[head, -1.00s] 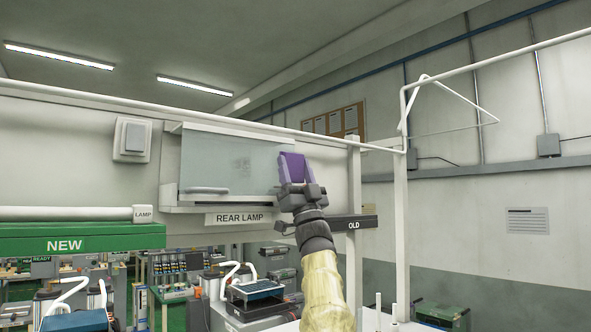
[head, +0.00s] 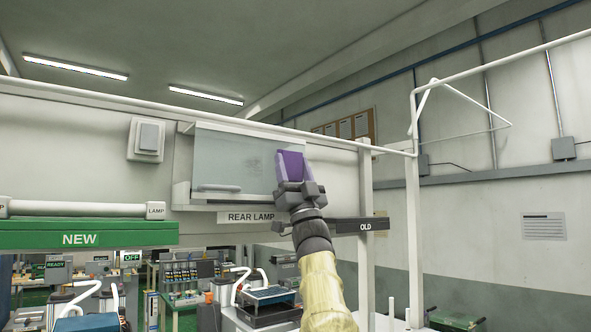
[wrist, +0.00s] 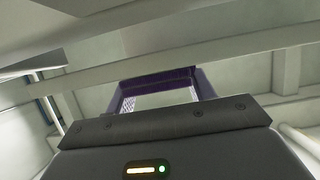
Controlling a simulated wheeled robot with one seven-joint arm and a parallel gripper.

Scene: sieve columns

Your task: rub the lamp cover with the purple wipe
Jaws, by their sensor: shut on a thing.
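The lamp cover (head: 233,158) is a pale translucent panel on the wall unit above the REAR LAMP label (head: 250,217). A faint darker patch shows right of its middle. My gripper (head: 297,188) is shut on the purple wipe (head: 290,166) and holds it up at the cover's right edge. The wipe hides part of that edge; I cannot tell whether it touches the cover. In the wrist view the wipe (wrist: 155,75) shows as a purple frame shape beyond the dark gripper body.
A white switch (head: 147,138) is on the panel at left. A green NEW shelf (head: 80,236) and a dark OLD bar (head: 358,225) flank the label. White rails (head: 413,230) stand at right. Benches with equipment (head: 265,296) are below.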

